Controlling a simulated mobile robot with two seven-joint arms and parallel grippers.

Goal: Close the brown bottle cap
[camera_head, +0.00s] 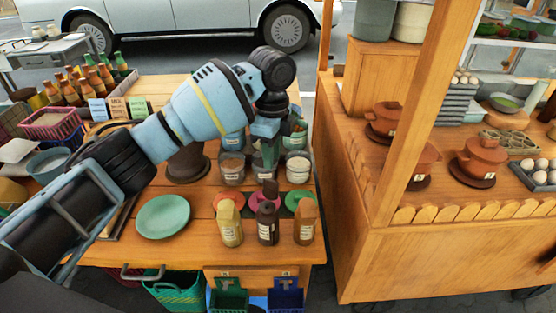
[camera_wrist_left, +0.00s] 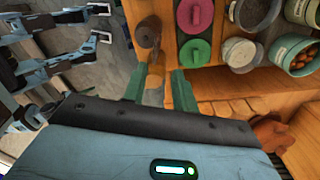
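In the left wrist view the brown bottle (camera_wrist_left: 147,34) is beyond the fingertips, beside the pink lid. My left gripper (camera_head: 268,157) points down behind and above the bottles. In its wrist view its green fingers (camera_wrist_left: 158,86) are apart, with a tan bottle partly visible between and below them. My right gripper (camera_wrist_left: 101,24) shows at upper left there, its fingers apart, clear of the bottles.
Pink (camera_wrist_left: 196,52) and green (camera_wrist_left: 202,15) lids lie close to the bottles. Several jars (camera_head: 298,168) stand behind. A green plate (camera_head: 163,216) lies to the left. A wooden stall (camera_head: 430,240) stands on the right. The table's front edge is just before the bottles.

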